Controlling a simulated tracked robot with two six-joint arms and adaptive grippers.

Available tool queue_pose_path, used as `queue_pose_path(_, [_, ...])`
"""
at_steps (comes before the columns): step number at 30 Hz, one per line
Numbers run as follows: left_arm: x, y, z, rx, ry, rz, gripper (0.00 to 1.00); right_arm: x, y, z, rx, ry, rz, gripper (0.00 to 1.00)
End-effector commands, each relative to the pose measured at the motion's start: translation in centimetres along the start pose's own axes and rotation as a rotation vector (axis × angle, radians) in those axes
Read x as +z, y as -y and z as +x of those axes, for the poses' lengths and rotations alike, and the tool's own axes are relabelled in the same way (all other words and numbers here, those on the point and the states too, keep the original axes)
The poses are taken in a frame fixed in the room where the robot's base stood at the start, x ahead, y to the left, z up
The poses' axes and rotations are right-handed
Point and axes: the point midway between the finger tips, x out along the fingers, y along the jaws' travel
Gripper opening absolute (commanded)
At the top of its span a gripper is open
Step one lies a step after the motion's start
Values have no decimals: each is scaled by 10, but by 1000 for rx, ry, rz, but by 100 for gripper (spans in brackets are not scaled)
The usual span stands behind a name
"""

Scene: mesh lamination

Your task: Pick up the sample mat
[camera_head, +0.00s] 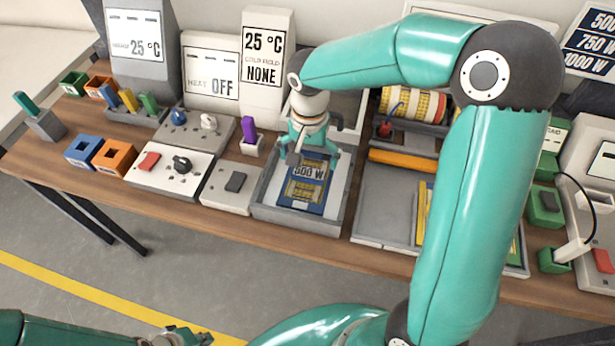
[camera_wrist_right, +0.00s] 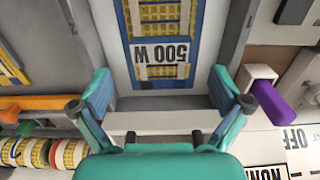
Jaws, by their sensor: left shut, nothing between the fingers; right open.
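The sample mat appears to be the blue sheet with yellow mesh patches and a "500 W" label (camera_head: 302,193), lying flat in a grey tray (camera_head: 268,212). The mat also shows in the right wrist view (camera_wrist_right: 162,72). My right gripper (camera_head: 303,155) is over the back part of the tray in the head view. In the right wrist view, its two teal fingers (camera_wrist_right: 162,88) are spread wide, with nothing between them, and it looks apart from the mat. My left gripper (camera_head: 183,338) is low at the bottom edge, away from the table, shut and empty.
A purple-handled tool in a holder (camera_head: 250,135) stands left of the tray. Mesh rolls (camera_head: 412,104) and an orange bar (camera_head: 403,164) lie to its right. A "25 °C" display (camera_head: 268,58) stands behind. Switch boxes and coloured bins fill the table's left.

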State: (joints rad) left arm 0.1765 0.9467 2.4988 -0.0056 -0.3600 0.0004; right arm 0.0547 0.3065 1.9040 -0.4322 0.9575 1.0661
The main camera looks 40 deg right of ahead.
Motion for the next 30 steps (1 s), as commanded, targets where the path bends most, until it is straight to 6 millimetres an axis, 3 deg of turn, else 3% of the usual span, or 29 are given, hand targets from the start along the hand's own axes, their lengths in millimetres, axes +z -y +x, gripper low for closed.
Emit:
queue_pose_path(5, [0, -2, -5, 0, 0, 0, 0, -1, 0, 12, 3, 3, 1, 100])
queue_pose_path(13, [0, -5, -13, 0, 0, 0, 0, -2, 0, 49, 2, 3, -1, 100])
queue_pose_path(21, [0, -4, -13, 0, 0, 0, 0, -2, 1, 53, -1, 1, 1, 100])
queue_pose_path(23, [0, -4, -13, 0, 0, 0, 0, -2, 1, 53, -1, 1, 1, 93])
queue_pose_path(30, [0, -4, -13, 0, 0, 0, 0, -2, 1, 53, -1, 1, 1, 53])
